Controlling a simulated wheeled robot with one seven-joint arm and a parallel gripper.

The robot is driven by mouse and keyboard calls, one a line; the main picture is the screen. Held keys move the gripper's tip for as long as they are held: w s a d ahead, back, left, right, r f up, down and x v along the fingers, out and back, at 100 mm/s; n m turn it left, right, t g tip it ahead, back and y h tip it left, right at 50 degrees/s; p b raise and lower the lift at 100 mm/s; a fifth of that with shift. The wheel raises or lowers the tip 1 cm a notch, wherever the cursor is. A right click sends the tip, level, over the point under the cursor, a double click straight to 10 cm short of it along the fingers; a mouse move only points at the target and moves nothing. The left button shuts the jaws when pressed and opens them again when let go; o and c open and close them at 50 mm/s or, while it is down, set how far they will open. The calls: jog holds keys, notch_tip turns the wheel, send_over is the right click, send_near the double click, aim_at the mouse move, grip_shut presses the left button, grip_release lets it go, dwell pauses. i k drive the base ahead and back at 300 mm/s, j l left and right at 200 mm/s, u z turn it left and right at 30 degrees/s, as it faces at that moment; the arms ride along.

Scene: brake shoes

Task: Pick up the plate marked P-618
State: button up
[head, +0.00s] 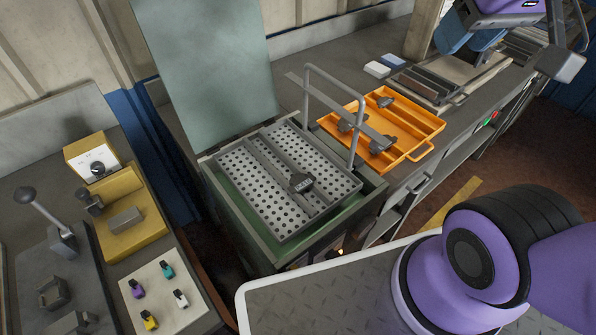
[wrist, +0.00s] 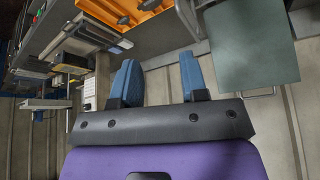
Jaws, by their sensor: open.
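A small dark piece with a pale marking (head: 301,183) lies on the perforated grey tray of the open green-lined box; its marking is too small to read. Several similar dark pieces lie in the orange tray (head: 420,148), one near its back (head: 385,102) and one near its front (head: 381,144); no marking is legible on them. I cannot tell which piece is P-618. My gripper (wrist: 158,78) is open and empty, its two blue fingers apart. It also shows at the top right of the head view (head: 468,40), above the bench and well away from the pieces.
A tall metal handle (head: 306,92) stands over the perforated tray (head: 231,180), with a raised lid (head: 208,65) behind. At left are a yellow device with a dial (head: 97,163), a lever (head: 60,235) and a pale board (head: 160,290) with small coloured items. Flat plates (head: 425,87) lie behind the orange tray.

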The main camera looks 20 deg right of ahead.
aim_at(299, 181)
jog(key=l+u, duration=0.35)
jog(key=l, duration=0.25)
jog(key=l+u, duration=0.4)
jog(key=l, duration=0.2)
jog(key=k+l+u, duration=0.1)
jog(key=l+u, duration=0.25)
jog(key=l, duration=0.25)
